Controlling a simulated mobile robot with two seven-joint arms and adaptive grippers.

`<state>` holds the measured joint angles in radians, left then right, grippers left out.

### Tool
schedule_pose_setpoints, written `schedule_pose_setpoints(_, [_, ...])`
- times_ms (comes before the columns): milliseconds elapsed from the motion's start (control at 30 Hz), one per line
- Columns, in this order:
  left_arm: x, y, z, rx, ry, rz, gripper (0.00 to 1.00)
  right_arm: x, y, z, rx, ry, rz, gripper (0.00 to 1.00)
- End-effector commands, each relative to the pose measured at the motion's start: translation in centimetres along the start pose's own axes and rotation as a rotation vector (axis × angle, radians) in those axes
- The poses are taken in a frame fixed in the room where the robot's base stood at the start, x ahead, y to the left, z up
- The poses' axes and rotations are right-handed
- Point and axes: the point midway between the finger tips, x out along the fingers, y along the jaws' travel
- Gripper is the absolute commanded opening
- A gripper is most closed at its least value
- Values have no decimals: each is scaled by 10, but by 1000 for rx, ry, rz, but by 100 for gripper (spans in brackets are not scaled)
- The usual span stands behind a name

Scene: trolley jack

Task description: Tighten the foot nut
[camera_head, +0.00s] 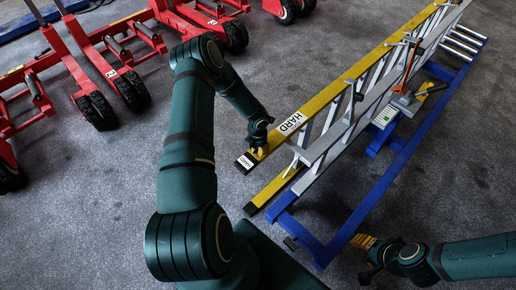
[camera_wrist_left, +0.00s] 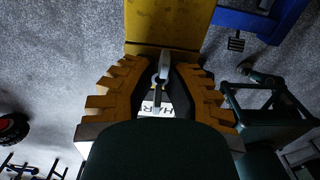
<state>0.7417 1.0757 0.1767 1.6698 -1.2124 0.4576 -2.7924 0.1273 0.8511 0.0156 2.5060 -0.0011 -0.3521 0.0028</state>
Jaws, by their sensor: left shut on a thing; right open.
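The yellow rail (camera_wrist_left: 168,22) lies beyond the fingers. My right gripper (camera_head: 366,246) is open and empty on the floor side of the blue frame, at the lower right.
A blue frame (camera_head: 385,185) lies under the yellow and grey ladder-like rails. An orange and grey lever part (camera_head: 408,90) stands on it at the right. Red wheeled trolley jacks (camera_head: 95,65) fill the upper left. Grey floor (camera_head: 90,210) is clear at the lower left.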

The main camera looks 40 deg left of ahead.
Motion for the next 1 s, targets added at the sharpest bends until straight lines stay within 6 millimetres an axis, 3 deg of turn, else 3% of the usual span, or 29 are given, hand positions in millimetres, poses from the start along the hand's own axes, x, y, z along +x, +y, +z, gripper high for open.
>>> schedule_pose_setpoints(167, [-2, 1, 2, 0, -4, 3, 0, 0, 0, 0, 0, 0, 0, 47])
schedule_pose_setpoints(200, [-2, 1, 2, -1, -4, 3, 27, 0, 0, 0, 0, 0, 0, 47])
schedule_pose_setpoints(267, [-2, 1, 1, -1, -3, 2, 48, 0, 0, 0, 0, 0, 0, 47])
schedule_pose_setpoints(667, [-5, 1, 1, -2, -2, 1, 49, 0, 0, 0, 0, 0, 0, 47])
schedule_pose_setpoints(767, [-17, 1, 1, -1, -4, 2, 49, 0, 0, 0, 0, 0, 0, 47])
schedule_pose_setpoints(1000, [-65, 2, 1, -2, -5, 3, 49, 0, 0, 0, 0, 0, 0, 47])
